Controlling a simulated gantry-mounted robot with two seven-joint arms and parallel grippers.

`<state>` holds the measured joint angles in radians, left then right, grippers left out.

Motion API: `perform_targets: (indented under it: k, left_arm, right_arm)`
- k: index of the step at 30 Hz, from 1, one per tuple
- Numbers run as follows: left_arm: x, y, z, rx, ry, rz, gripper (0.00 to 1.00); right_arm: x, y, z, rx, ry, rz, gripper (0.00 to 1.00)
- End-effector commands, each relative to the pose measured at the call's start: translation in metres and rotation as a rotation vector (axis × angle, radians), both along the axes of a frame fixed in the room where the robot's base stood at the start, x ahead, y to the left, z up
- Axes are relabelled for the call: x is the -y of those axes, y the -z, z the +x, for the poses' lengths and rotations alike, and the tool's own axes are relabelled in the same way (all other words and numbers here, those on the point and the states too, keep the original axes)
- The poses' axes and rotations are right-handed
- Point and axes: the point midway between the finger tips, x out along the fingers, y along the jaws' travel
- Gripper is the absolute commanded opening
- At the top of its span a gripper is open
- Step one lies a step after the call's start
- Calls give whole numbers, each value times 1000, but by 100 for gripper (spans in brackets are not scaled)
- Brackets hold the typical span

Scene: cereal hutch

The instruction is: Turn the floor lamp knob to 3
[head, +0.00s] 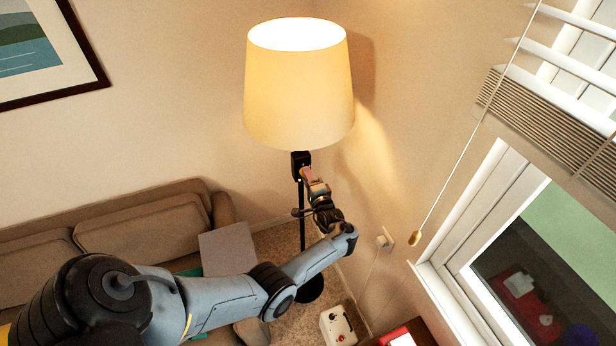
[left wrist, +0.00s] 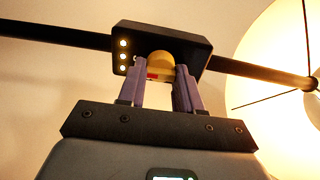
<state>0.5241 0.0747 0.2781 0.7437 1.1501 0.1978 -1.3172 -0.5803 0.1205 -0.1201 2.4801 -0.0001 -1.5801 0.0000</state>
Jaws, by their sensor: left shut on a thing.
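The floor lamp (head: 299,85) stands in the corner with its cream shade lit, on a thin black pole. A black switch box (head: 300,160) sits on the pole just below the shade. In the left wrist view the box (left wrist: 190,50) shows three lit dots on its left side and a round brass knob (left wrist: 159,64) with a red mark at its lower left. My left gripper (head: 306,173) reaches up to the box, and its purple fingers (left wrist: 161,76) are shut on the knob, one on each side. My right gripper is not in view.
A brown sofa (head: 140,233) runs along the wall at the left. A window with raised blinds (head: 550,115) is at the right, with a cord (head: 460,160) hanging near it. A white box (head: 338,326) stands low near the lamp.

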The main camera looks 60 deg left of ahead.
Motion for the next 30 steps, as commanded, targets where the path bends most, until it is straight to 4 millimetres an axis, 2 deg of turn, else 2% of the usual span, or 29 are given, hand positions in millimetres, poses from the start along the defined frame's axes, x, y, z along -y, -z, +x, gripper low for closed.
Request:
perform_targets:
  k: [16, 17, 21, 30]
  left_arm:
    - [0, 1, 0, -28, 0, 3, 4]
    - [0, 1, 0, -28, 0, 3, 37]
    - [0, 1, 0, -27, 0, 3, 59]
    - [1, 0, 0, -26, 0, 4, 60]
  right_arm:
    - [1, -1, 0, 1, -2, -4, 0]
    - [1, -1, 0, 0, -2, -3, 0]
    - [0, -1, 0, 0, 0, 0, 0]
    - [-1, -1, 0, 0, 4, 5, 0]
